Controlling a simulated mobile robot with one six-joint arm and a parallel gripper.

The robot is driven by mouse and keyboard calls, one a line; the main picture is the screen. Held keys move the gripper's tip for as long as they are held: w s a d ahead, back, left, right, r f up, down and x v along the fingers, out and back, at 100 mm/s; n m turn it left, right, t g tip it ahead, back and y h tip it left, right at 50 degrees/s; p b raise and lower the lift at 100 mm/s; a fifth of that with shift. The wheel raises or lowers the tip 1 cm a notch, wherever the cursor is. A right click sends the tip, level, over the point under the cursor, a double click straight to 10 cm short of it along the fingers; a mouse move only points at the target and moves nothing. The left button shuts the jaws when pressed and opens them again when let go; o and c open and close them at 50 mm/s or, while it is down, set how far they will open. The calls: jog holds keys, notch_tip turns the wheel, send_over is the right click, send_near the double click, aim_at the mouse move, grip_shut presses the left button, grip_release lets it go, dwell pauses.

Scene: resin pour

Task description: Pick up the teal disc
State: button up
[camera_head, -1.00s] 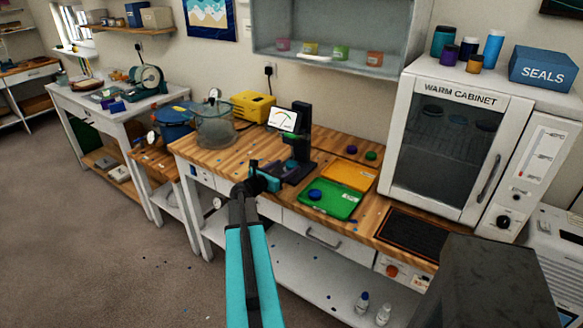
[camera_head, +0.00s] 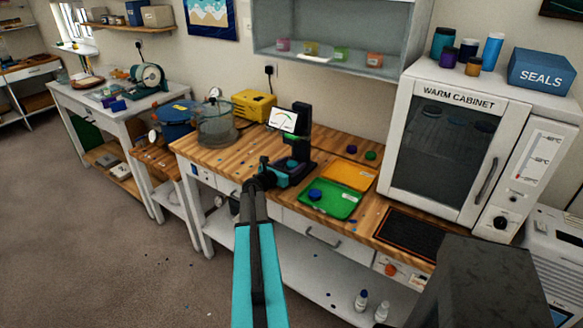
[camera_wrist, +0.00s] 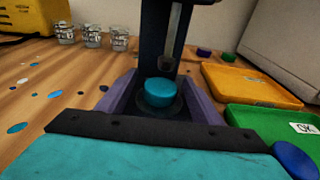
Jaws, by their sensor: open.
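The teal disc (camera_wrist: 160,91) sits on a round dark seat at the foot of the black gauge stand (camera_head: 301,140), under its probe. In the wrist view, the fingers of my gripper (camera_wrist: 160,82) are open, one on each side of the disc and its seat. They do not visibly touch the disc, and nothing is held. In the head view my gripper (camera_head: 279,174) is at the front of the stand. I cannot clearly tell the disc from the gripper there.
A green tray (camera_head: 348,208) holding a blue disc (camera_head: 314,194) and an orange tray (camera_head: 360,181) lie right of the stand. Small purple (camera_head: 351,149) and green (camera_head: 370,155) discs lie behind. Glass jars (camera_wrist: 92,36) stand back left.

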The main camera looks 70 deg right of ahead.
jog(key=c, duration=1.2)
jog(key=shift+c, duration=0.2)
jog(key=shift+r, duration=0.2)
jog(key=shift+r+b, duration=0.4)
jog(key=shift+r, duration=0.05)
jog(key=f+b+v, duration=0.2)
jog(key=b+v, duration=0.3)
jog(key=v, duration=1.2)
jog(key=shift+a+f, duration=0.25)
jog(key=shift+a, duration=0.35)
jog(key=shift+w, duration=0.1)
